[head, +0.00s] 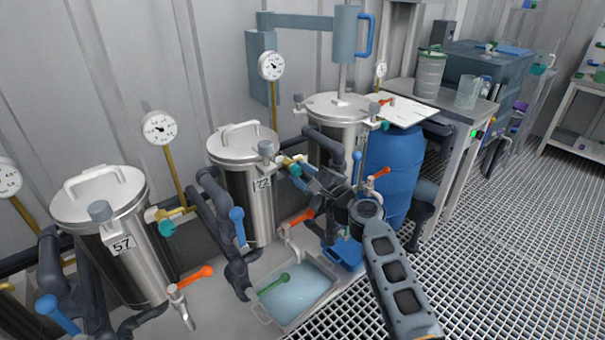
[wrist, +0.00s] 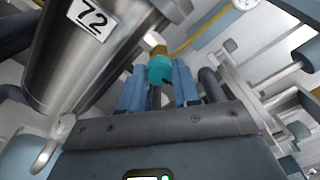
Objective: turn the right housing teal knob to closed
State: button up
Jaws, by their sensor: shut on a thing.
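The teal knob (wrist: 160,68) sits on a brass fitting beside the steel housing marked 72 (wrist: 75,55). In the wrist view it is between the two blue fingertips of my gripper (wrist: 158,88), which is shut on it. In the head view, my gripper (head: 303,172) reaches in from the right to the knob at the right side of housing 72 (head: 262,205). The fingers and wrist partly hide the knob there, and its turn angle is hard to tell.
Housing 57 (head: 125,250) with another teal knob (head: 167,228) stands at left. A third steel housing (head: 330,112) and a blue barrel (head: 393,165) stand behind my arm. Dark pipes, blue and orange handles and a shallow tray (head: 318,270) crowd the area. Open grating floor (head: 500,230) lies at right.

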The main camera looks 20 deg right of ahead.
jog(key=shift+f, duration=0.1)
jog(key=o, duration=1.1)
jog(key=shift+c, duration=0.2)
jog(key=v, duration=0.8)
